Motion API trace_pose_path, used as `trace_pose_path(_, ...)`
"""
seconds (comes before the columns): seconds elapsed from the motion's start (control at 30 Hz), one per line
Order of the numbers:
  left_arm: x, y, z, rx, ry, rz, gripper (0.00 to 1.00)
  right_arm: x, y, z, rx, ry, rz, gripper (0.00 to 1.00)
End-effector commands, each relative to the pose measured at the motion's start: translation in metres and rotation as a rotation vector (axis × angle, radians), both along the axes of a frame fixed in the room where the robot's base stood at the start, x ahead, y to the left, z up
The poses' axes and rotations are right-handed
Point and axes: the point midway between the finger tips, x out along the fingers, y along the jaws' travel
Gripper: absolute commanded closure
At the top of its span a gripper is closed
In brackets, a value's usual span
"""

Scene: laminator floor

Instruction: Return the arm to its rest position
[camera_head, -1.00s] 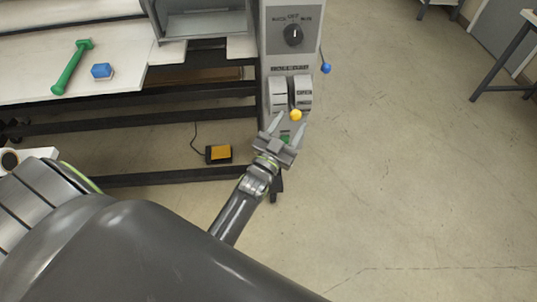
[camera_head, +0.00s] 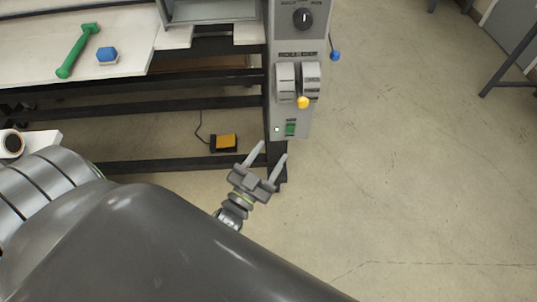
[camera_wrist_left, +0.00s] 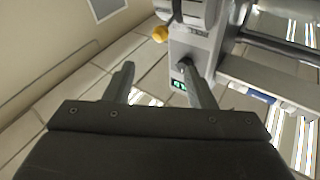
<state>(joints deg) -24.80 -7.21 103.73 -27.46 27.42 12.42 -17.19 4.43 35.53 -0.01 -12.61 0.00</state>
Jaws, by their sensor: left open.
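My left gripper (camera_head: 266,162) is open and empty, its two fingers spread, below the lower end of the laminator's control panel (camera_head: 292,72). In the left wrist view the open fingers (camera_wrist_left: 160,85) point toward the panel's lower part. The gripper appears clear of the panel. My right gripper is not in view.
A green tool (camera_head: 77,50) and a blue block (camera_head: 107,56) lie on the white table (camera_head: 30,62) at left. A yellow pedal (camera_head: 226,142) sits on the floor behind dark frame bars. A blue ball lever (camera_head: 335,56) sticks out right. The floor (camera_head: 420,170) at right is open.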

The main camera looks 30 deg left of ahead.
Motion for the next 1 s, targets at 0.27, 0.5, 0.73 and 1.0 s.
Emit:
trace_pose_path(0.27,0.0,0.0,0.0,0.0,0.001,0.0,0.5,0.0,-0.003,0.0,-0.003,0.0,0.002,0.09)
trace_pose_path(0.5,0.001,0.002,-0.027,-0.011,0.071,0.006,0.5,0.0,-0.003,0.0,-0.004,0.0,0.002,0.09)
trace_pose_path(0.73,-0.019,0.017,-0.172,-0.058,0.462,0.05,0.5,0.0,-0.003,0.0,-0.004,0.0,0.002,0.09)
trace_pose_path(1.0,-0.121,0.047,-0.344,-0.084,1.019,0.13,0.5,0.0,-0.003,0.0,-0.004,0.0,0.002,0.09)
